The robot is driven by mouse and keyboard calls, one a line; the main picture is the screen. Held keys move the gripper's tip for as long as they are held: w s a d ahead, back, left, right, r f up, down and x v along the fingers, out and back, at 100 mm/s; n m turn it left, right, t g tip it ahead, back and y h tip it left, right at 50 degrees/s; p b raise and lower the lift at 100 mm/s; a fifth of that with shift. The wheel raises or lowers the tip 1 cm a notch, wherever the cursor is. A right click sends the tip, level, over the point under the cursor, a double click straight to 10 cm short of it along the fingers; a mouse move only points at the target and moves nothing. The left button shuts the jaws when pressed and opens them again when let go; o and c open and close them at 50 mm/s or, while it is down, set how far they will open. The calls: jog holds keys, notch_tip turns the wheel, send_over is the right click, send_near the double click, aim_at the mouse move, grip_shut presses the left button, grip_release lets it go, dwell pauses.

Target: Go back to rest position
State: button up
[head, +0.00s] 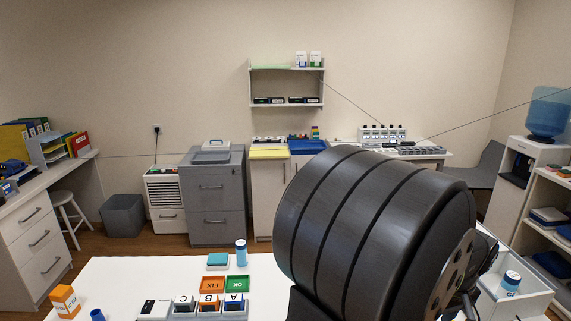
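A large dark ribbed cylinder, a part of my own arm, fills the middle right of the head view close to the camera. A grey disc with holes and some dark parts show at its lower right side. I cannot make out my gripper or its fingertips. My arm hides part of the white table (120,275) and what lies behind it.
A white bin (534,297) holding a bottle (509,284) stands right of my arm.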

jog(key=w+a+n, duration=0.3)
jog(key=w+a, duration=0.2)
jog(key=w, duration=0.6)
jog(key=w+a+f+n, duration=0.1)
jog(key=w+a+n, duration=0.3)
jog(key=w+a, duration=0.7)
jog(key=w+a+f+n+y, duration=0.1)
jog(key=w+a+n, duration=0.2)
jog(key=w+a, duration=0.8)
jog(key=a, duration=0.3)
jog(key=shift+a+f+n+g, duration=0.2)
jog(key=shift+f+n+g, duration=0.1)
jog(key=shift+f+n, duration=0.1)
